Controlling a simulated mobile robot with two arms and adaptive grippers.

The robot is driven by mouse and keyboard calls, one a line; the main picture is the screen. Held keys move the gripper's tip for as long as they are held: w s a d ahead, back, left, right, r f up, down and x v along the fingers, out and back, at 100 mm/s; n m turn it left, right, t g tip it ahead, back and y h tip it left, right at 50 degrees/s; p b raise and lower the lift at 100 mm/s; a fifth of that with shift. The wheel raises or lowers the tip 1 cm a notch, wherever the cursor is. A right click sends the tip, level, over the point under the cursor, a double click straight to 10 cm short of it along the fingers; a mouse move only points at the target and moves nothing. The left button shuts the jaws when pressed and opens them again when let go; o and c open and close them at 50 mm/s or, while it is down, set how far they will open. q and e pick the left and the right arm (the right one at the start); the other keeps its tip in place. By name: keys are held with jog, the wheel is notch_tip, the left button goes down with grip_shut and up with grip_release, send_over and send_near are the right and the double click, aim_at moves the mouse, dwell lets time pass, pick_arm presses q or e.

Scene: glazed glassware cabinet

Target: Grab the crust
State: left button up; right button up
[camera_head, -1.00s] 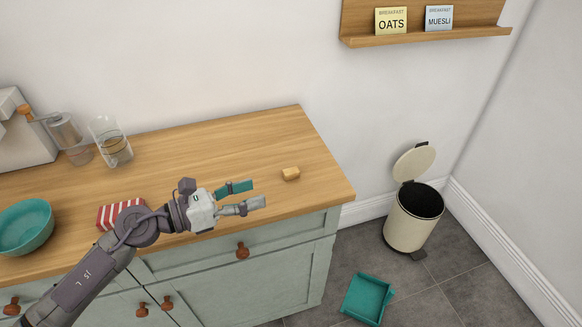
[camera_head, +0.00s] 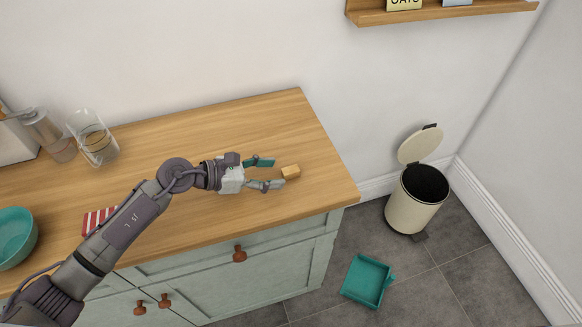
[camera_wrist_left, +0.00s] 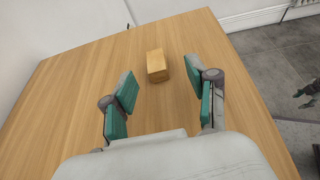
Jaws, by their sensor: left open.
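The crust (camera_head: 291,171) is a small golden-brown block lying on the wooden countertop near its right end. In the left wrist view the two teal-padded fingers (camera_wrist_left: 160,88) stand wide apart, wider than the crust.
The countertop (camera_head: 240,125) is clear around the crust; its right edge is close by. A striped red-white item (camera_head: 97,221), a teal bowl (camera_head: 14,237) and a glass jar (camera_head: 95,140) stand left.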

aim_at(294, 169)
pick_arm(q)
jog(key=shift+w+d+f, duration=0.15)
jog(key=shift+w+d, duration=0.1)
jog(key=shift+d, duration=0.15)
jog(key=shift+w+d+p, duration=0.3)
jog(key=shift+d+p, duration=0.1)
jog(key=shift+d, duration=0.15)
jog(key=shift+w+d+p, duration=0.25)
jog(key=shift+d+p, duration=0.15)
jog(key=shift+d, duration=0.1)
jog(key=x, duration=0.2)
jog(key=shift+w+d+f, duration=0.15)
jog(key=shift+d, duration=0.1)
jog(key=shift+w+d+f+p, duration=0.1)
jog(key=shift+d+f+p, duration=0.1)
jog(key=shift+d+p, duration=0.1)
jog(key=shift+a, duration=0.1)
jog(key=c, duration=0.9)
pick_arm(e)
jog(key=shift+w+r, duration=0.95)
jog(key=shift+r, duration=0.25)
